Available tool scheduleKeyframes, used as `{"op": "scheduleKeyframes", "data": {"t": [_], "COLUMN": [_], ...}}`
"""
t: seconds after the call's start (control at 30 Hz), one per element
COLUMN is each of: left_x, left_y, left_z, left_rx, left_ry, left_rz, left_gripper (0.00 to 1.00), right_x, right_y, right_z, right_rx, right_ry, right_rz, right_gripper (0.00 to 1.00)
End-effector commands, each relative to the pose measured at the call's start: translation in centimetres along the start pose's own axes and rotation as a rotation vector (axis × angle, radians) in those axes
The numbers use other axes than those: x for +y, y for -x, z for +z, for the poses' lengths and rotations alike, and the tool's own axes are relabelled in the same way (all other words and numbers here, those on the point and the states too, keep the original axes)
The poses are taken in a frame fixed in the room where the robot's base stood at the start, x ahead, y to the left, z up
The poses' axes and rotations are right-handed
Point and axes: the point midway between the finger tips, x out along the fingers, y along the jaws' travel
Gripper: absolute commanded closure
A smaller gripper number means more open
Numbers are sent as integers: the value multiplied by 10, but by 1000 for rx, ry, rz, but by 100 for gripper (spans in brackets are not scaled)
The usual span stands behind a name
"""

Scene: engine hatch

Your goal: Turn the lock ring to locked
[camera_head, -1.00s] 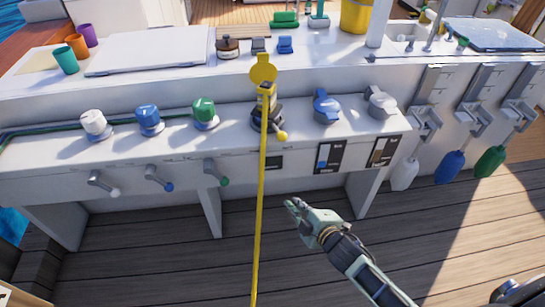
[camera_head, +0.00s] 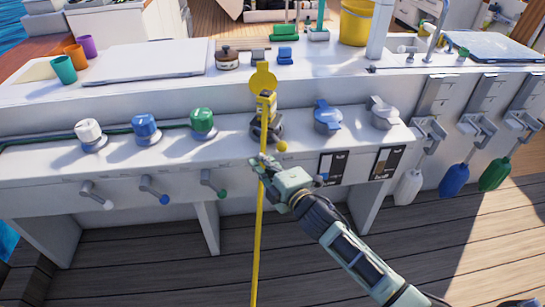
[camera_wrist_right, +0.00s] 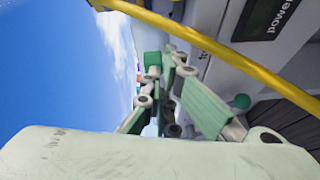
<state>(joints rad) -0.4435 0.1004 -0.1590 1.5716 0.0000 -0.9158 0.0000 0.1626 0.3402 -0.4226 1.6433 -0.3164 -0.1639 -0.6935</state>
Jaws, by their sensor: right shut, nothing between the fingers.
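A dark lock ring (camera_head: 266,130) sits around the base of the yellow-capped plug fitting in the middle of the white ledge. A short lever with a yellow ball (camera_head: 282,146) sticks out from it toward the front right. A yellow cable (camera_head: 258,235) runs from the fitting down past the ledge's front. My right gripper (camera_head: 261,163) is shut and empty, just below and in front of the ring, close beside the cable. In the right wrist view its fingers (camera_wrist_right: 168,75) show, and the cable (camera_wrist_right: 225,50) crosses near them. The ring is not clearly visible there. My left gripper is not in view.
White, blue and green knobs (camera_head: 146,128) stand left of the fitting, with levers below on the front face. A blue-lidded inlet (camera_head: 327,117) and a grey-lidded one (camera_head: 384,115) stand to the right. The deck (camera_head: 130,270) in front is open.

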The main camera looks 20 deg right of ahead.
Motion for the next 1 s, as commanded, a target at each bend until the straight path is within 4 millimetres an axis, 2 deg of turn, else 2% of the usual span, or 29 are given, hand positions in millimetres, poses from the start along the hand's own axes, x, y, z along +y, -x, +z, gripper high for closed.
{"op": "scheduleKeyframes", "data": {"t": [0.03,0.1,0.33,0.83,1.0], "left_x": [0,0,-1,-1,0], "left_y": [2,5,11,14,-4], "left_z": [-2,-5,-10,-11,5], "left_rx": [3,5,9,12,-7], "left_ry": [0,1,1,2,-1], "left_rz": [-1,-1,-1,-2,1], "left_gripper": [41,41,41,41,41], "right_x": [0,-1,-1,2,4], "right_y": [-9,-9,-14,-15,-14], "right_z": [1,16,36,39,43], "right_rx": [1,-1,1,25,119], "right_ry": [1,3,0,5,17], "right_rz": [1,-2,-1,-2,-16], "right_gripper": [100,100,100,100,100]}}
